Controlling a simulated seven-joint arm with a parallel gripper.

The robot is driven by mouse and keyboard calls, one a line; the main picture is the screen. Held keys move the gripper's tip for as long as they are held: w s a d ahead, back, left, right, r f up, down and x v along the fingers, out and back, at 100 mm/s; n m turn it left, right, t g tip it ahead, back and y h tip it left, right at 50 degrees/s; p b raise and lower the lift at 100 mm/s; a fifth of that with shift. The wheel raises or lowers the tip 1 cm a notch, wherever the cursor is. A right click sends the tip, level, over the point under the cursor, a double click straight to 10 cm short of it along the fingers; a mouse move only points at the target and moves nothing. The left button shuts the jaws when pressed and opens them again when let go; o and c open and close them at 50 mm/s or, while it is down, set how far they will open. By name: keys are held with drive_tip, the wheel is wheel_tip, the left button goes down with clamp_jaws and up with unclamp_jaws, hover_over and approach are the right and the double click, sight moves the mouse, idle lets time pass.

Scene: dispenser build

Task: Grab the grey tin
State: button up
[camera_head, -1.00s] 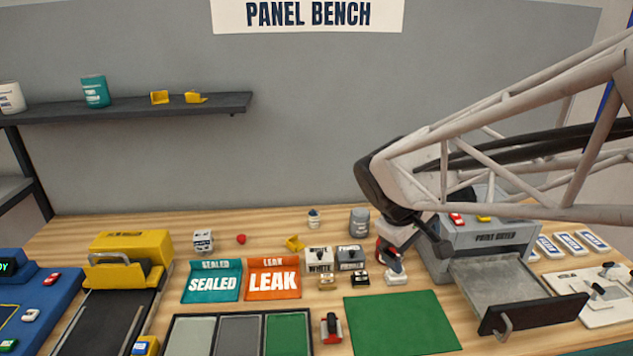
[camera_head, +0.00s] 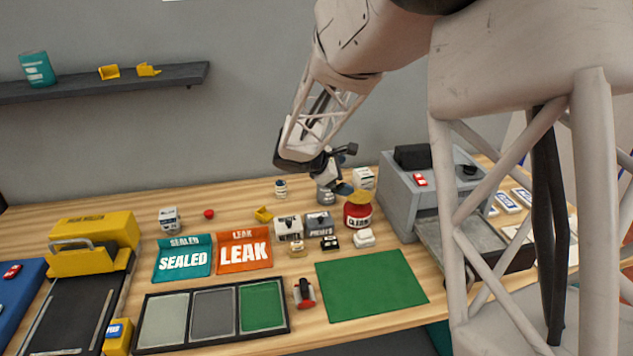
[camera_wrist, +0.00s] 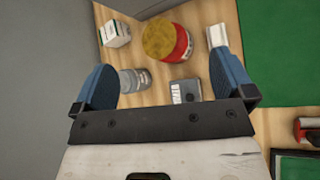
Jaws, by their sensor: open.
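The grey tin (camera_head: 326,195) stands upright towards the back of the wooden bench, partly hidden by my gripper (camera_head: 334,178), which hangs just above it. In the wrist view the grey tin (camera_wrist: 134,81) shows between the two blue fingers, close to the left one and off-centre. My gripper (camera_wrist: 165,82) is open with nothing held. I cannot tell whether the left finger touches the tin.
A red CLEAR tin (camera_head: 357,213) stands right of the grey tin, with a white box (camera_head: 364,178) behind it. A grey primer block (camera_head: 319,223) and white block (camera_head: 288,228) are in front. The grey machine (camera_head: 410,196) stands further right.

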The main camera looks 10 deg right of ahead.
drive_tip(key=w+a+f+n+t+h, duration=0.1)
drive_tip(key=w+a+f+n+t, duration=0.1)
drive_tip(key=w+f+n, duration=0.2)
drive_tip(key=w+a+f+n+t, duration=0.2)
drive_tip(key=w+a+f+n, duration=0.1)
drive_tip(key=w+f, duration=0.6)
drive_tip(key=w+n, duration=0.1)
drive_tip(key=w, duration=0.2)
drive_tip(key=shift+w+a+f+n+h, duration=0.2)
drive_tip(key=shift+w+f+n+h, duration=0.15)
drive_tip(key=shift+f+n+h, duration=0.05)
drive_tip(key=shift+d, duration=0.1)
drive_tip(key=shift+x, duration=1.2)
drive_tip(key=shift+w+d, duration=0.1)
drive_tip(key=shift+x, duration=2.5)
drive_tip(key=shift+w+r, duration=0.1)
